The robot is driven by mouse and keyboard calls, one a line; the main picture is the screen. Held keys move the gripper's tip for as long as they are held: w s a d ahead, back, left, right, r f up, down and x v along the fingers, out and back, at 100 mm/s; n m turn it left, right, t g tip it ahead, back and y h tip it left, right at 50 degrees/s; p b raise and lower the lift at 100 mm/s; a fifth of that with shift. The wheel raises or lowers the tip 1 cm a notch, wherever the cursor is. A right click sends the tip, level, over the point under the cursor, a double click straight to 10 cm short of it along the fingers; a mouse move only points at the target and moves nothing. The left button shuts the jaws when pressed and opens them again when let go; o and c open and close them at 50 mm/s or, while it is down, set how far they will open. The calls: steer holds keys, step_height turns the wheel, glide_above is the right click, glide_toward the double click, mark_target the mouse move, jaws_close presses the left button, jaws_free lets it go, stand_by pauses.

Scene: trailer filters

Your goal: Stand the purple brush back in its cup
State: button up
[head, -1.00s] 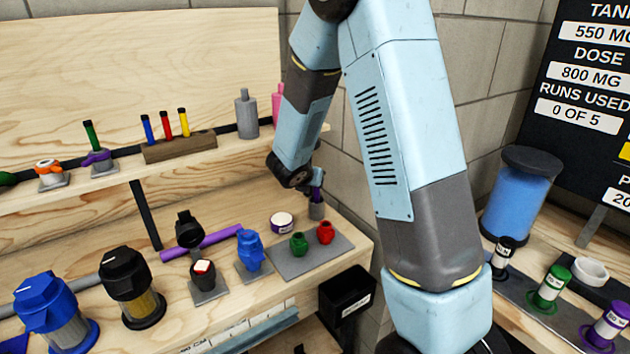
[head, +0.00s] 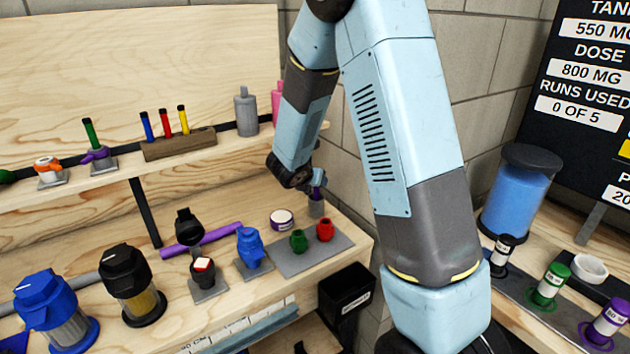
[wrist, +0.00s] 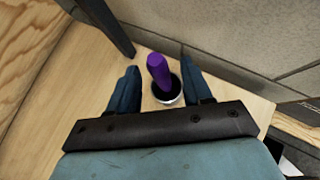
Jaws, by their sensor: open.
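The purple brush (wrist: 159,72) stands in its cup (wrist: 168,96) in the wrist view, leaning slightly, with its lower end inside the dark opening. In the head view the grey cup (head: 316,208) stands at the right end of the lower wooden shelf, and a bit of the purple brush (head: 317,191) shows above it. My gripper (wrist: 160,82) is open, one finger on each side of the brush, with a gap visible on both sides. In the head view my gripper (head: 318,180) is small and partly hidden by my arm, just above the cup.
A grey mat (head: 290,262) with a green pot (head: 298,241) and a red pot (head: 325,229) lies in front of the cup. A white jar (head: 281,219) stands to the left. The block wall (wrist: 245,50) is close on the right. A black bin (head: 347,291) hangs below the shelf edge.

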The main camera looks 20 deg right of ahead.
steer(key=v, duration=1.4)
steer(key=s+d+r+m+g, duration=0.3)
steer(key=s+d+r+m, duration=0.65)
steer(key=s+m, duration=0.4)
steer(key=s+r+m+y, duration=0.2)
steer(key=s+m+y, duration=0.1)
steer(key=s+m, duration=0.4)
steer(key=s+a+r+m+y, duration=0.1)
steer(key=s+r+m+y, duration=0.2)
steer(key=s+m, duration=0.3)
steer(key=shift+s+a+m, duration=0.25)
steer(key=shift+s+m, duration=0.15)
steer(key=shift+m, duration=0.55)
